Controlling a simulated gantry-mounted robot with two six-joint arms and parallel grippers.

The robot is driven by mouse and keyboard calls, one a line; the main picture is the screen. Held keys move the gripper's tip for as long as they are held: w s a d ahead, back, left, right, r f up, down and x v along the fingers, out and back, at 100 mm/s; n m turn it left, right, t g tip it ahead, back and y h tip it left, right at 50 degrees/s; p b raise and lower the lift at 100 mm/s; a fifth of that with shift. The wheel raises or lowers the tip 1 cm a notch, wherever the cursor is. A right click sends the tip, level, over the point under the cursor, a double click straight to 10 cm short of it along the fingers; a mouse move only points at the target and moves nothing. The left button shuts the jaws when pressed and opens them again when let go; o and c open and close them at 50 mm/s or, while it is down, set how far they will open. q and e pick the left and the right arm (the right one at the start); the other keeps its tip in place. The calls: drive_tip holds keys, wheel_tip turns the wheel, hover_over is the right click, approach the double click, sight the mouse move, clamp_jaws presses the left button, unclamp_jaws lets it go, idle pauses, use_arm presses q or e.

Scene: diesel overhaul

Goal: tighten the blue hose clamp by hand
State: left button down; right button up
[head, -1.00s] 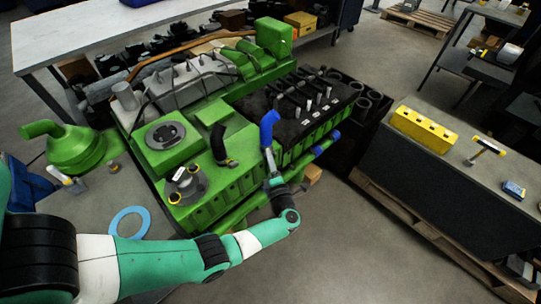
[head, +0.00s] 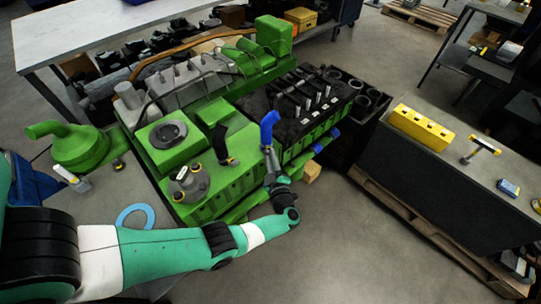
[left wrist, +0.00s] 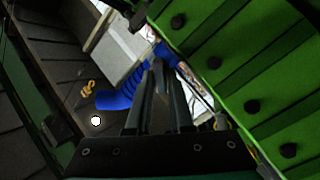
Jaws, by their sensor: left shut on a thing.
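The blue hose (head: 269,126) stands at the front side of the green engine (head: 211,192), bent near its top. My left gripper (head: 268,152) reaches up to the hose's lower end and is shut there. The blue hose clamp cannot be made out separately; the fingers hide that spot. In the left wrist view, the narrow fingertips (left wrist: 160,66) are close together beside the engine's green side, with blue and white parts just beyond them. A ribbed blue hose (left wrist: 117,97) shows to their left. My right gripper is not in view.
A black hose (head: 221,144) and a grey pump (head: 188,183) lie left of the gripper. A blue ring (head: 124,216) and a green funnel-shaped part (head: 80,146) are on the left bench. The right bench (head: 440,195) holds a yellow block (head: 420,128) and a hammer (head: 481,149). Open floor lies between.

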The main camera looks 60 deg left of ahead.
use_arm(q)
drive_tip(key=shift+r+m+p, duration=0.15)
drive_tip(key=shift+m+p, duration=0.4)
drive_tip(key=shift+m, duration=16.65)
drive_tip(key=c, duration=0.8)
unclamp_jaws()
drive_tip(key=shift+d, duration=0.2)
drive_tip(key=shift+c, duration=0.2)
